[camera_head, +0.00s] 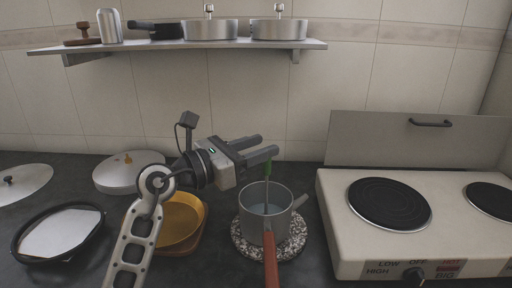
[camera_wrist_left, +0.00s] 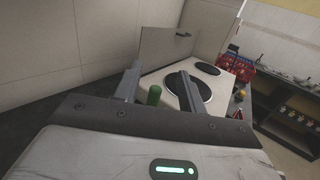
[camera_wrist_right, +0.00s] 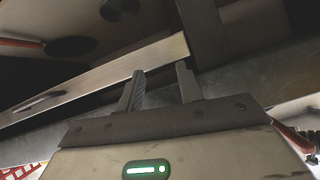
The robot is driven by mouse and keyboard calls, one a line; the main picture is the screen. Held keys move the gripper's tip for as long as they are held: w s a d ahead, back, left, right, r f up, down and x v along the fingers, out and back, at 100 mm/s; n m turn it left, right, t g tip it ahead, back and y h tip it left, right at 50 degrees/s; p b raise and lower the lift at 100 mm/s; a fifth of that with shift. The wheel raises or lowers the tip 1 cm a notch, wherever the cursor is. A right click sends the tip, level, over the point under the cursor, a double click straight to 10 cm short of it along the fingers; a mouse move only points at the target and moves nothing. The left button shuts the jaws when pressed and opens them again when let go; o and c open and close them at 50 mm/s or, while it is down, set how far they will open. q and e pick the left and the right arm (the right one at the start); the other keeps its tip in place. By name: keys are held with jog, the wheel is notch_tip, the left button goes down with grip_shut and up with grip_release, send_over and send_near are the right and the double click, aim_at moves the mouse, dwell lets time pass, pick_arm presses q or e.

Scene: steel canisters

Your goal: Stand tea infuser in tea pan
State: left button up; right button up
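The tea infuser shows as a green handle (camera_head: 267,169) on a thin stem that goes down into the tea pan (camera_head: 252,231). It looks nearly upright; its lower end is hidden inside the pan. The pan is a small grey pot with a red-brown handle (camera_head: 270,262) pointing toward me, and it seems to hold liquid. My left gripper (camera_head: 268,146) is open just above and beside the green handle. In the left wrist view the green handle (camera_wrist_left: 154,95) shows between the spread fingers, apart from both. My right gripper (camera_wrist_right: 162,78) is open and empty, outside the head view.
The pan stands on a speckled round trivet (camera_head: 291,246). A two-plate cooker (camera_head: 335,232) is close on the right. A yellow bowl (camera_head: 184,222), a black-rimmed pan (camera_head: 62,231) and lids (camera_head: 122,183) lie left. A shelf (camera_head: 180,46) with pots hangs above.

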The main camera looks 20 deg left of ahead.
pick_arm(q)
jog(key=b+v, duration=0.3)
jog(key=v, duration=1.3)
pick_arm(e)
jog(key=shift+a+f, duration=0.1)
jog(key=shift+f, duration=0.65)
pick_arm(q)
jog(key=shift+f, duration=0.1)
